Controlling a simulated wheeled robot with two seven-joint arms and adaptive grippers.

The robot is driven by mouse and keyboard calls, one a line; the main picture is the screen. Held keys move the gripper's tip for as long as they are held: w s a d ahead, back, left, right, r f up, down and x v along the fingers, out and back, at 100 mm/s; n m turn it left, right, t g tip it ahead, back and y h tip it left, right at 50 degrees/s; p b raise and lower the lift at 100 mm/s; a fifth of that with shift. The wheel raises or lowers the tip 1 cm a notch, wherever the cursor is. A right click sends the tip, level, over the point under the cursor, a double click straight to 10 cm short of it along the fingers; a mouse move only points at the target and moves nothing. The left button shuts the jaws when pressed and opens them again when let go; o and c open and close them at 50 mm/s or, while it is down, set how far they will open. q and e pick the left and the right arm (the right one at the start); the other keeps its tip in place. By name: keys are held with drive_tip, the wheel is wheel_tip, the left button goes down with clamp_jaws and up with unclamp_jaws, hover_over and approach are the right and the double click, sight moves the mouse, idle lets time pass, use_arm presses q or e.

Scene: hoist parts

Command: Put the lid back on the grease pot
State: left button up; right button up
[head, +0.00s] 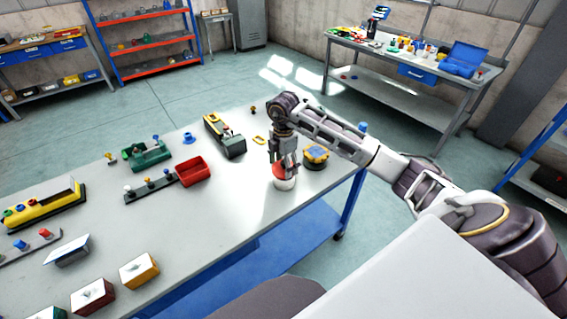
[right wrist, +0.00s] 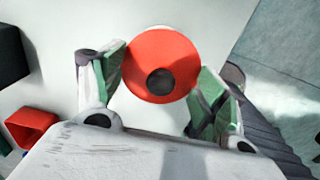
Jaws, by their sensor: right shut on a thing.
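The red round lid (head: 279,171) with a dark centre knob is at the right part of the grey table; it also shows in the right wrist view (right wrist: 160,55). The white grease pot (head: 286,184) shows directly under the lid in the head view. My right gripper (head: 284,162) points down over the pot, shut on the lid, with a green-padded finger on each side of it in the right wrist view. The lid hides the pot there. I cannot tell whether the lid rests fully on the rim. My left gripper is not in view.
A yellow and dark round part (head: 316,156) stands just right of the pot. The table's front edge is close to the pot; the table between pot and bin is clear.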

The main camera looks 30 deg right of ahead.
drive_tip(key=shift+f, duration=0.55)
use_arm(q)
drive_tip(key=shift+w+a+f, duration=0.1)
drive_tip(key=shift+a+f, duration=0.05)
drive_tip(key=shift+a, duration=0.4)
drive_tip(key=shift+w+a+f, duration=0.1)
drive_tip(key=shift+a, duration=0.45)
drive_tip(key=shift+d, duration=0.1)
